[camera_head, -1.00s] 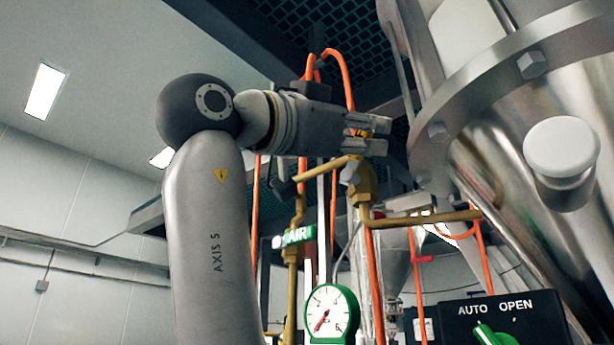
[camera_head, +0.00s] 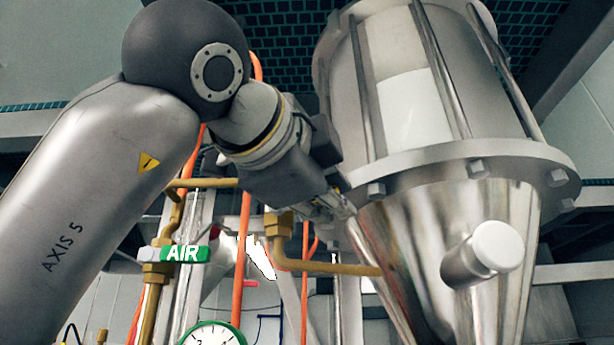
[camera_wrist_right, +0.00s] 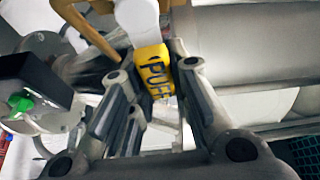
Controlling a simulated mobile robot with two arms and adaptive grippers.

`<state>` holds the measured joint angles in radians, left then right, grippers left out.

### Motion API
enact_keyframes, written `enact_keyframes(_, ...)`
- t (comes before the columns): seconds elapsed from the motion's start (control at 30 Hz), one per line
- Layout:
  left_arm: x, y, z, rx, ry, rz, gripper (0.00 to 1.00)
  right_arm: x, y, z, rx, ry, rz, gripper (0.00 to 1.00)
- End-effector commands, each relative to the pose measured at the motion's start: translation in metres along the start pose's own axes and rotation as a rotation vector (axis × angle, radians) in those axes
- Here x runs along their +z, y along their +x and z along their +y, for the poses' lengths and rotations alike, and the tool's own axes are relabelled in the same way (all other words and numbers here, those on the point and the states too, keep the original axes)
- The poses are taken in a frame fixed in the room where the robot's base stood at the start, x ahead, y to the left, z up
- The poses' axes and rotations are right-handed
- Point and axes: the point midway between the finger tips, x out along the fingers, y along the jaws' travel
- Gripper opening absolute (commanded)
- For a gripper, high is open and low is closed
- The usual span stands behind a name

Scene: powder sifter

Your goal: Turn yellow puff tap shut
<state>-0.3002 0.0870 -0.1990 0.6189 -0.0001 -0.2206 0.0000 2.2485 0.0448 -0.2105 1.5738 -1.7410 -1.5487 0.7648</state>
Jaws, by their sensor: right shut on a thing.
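The yellow tap handle marked PUFF (camera_wrist_right: 155,72) shows in the right wrist view, between the fingers of my right gripper (camera_wrist_right: 150,68), which is shut on it. In the head view my right gripper (camera_head: 338,206) points down and right beside the steel hopper (camera_head: 440,240), above a brass pipe (camera_head: 335,267). The yellow handle is hidden there behind the gripper and wrist. How far the tap is turned cannot be told. My left gripper is not in view.
The steel hopper with its bolted flange (camera_head: 470,165) stands close on the right, with a round knob (camera_head: 495,247) sticking out. The wrist view shows a green switch (camera_wrist_right: 20,103).

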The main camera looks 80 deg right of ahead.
Motion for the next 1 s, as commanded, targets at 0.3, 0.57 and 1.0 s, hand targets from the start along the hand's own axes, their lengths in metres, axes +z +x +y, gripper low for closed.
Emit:
enact_keyframes(0.3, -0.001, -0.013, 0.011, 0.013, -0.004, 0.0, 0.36, 0.0, 0.0, 0.006, 0.043, 0.104, -0.004, 0.0)
enact_keyframes(0.57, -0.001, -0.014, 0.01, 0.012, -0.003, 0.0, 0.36, 0.0, 0.0, 0.009, 0.052, 0.124, -0.003, 0.0)
enact_keyframes(1.0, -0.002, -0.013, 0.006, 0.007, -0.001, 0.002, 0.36, -0.001, 0.001, 0.009, 0.052, 0.123, -0.001, 0.4)
